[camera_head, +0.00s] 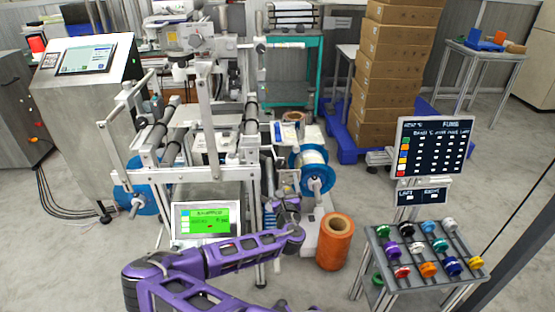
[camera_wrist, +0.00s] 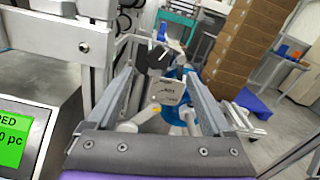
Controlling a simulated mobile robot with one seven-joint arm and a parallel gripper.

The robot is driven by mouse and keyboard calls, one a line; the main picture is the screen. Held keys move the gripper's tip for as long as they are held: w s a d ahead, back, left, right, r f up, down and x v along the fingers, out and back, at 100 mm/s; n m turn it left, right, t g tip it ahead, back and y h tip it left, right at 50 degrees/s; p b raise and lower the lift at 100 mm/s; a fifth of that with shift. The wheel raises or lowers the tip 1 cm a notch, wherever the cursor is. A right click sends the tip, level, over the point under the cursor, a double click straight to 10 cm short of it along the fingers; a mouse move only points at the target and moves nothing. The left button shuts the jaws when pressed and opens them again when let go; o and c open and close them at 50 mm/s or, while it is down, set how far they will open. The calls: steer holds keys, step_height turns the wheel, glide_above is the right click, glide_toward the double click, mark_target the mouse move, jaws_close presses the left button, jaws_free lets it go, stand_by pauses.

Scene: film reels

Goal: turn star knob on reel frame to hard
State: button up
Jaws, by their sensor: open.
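The reel frame (camera_head: 208,160) stands left of centre in the head view, with rollers and a blue-flanged reel (camera_head: 309,170) of white film on its right. My gripper (camera_head: 283,203) is low at the frame's right side, beside that reel. In the wrist view my gripper (camera_wrist: 165,75) is open, with its fingers pointing forward and nothing between them held. A black star knob (camera_wrist: 156,57) shows near the fingertips, above a grey label plate (camera_wrist: 168,92) whose text I cannot read. I cannot tell whether the fingers touch the knob. In the head view the knob cannot be made out.
A scale with a green display (camera_head: 207,220) stands left of my gripper. An orange film roll (camera_head: 335,241) stands on the right. A rack of coloured spools (camera_head: 425,262) with a dark board (camera_head: 434,147) is farther right. Stacked cartons (camera_head: 398,80) stand behind on a blue pallet.

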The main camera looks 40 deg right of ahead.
mark_target(280, 159)
steer(key=x, duration=1.3)
steer(key=shift+b, duration=0.3)
steer(key=shift+a, duration=0.1)
steer(key=shift+c, duration=0.3)
jaws_close()
steer(key=shift+f+m+b, duration=0.15)
steer(key=shift+m+b, duration=0.35)
steer(key=shift+b, duration=0.1)
steer(key=m, duration=0.3)
steer(key=shift+m, duration=0.4)
steer(key=shift+o, duration=0.3)
jaws_free()
